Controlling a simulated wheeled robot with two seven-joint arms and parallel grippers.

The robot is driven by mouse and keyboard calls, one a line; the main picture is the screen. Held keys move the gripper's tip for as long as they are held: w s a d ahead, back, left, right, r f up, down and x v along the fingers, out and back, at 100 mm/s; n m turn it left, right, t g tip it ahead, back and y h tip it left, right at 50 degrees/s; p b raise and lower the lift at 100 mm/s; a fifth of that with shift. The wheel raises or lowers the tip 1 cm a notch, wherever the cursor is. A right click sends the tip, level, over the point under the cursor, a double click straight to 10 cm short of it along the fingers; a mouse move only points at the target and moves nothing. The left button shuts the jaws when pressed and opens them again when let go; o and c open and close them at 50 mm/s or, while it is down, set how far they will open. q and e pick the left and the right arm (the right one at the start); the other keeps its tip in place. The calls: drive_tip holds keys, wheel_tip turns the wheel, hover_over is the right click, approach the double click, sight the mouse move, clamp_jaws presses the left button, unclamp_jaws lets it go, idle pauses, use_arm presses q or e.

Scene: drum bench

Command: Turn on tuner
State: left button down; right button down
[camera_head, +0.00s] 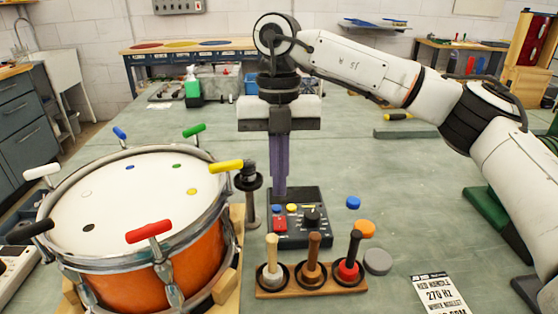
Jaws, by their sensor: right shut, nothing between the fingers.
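The dark box with a red button, small blue and yellow buttons and a black knob looks like the tuner (316,238). It lies on the bench right of the drum. My right gripper (279,192) points straight down with its fingers together and empty. Its tips are at the far left edge of the tuner, behind the blue and yellow buttons. I cannot tell whether they touch it. The red button (280,224) is on the near left part and the black knob (312,216) to its right. My left gripper is not in view.
An orange drum (190,255) with several coloured handles stands close left. A wooden rack (310,287) with three upright handled tools is in front of the tuner. Coloured discs (366,228) and a printed card (445,294) lie right. The bench behind is mostly clear.

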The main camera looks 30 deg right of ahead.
sight(279, 227)
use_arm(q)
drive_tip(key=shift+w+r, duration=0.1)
use_arm(e)
drive_tip(key=f, duration=0.7)
drive_tip(key=shift+s+a+f, duration=0.15)
drive_tip(key=shift+s+f, duration=0.05)
drive_tip(key=shift+s, duration=0.2)
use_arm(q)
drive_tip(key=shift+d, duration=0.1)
use_arm(e)
drive_tip(key=shift+a, duration=0.1)
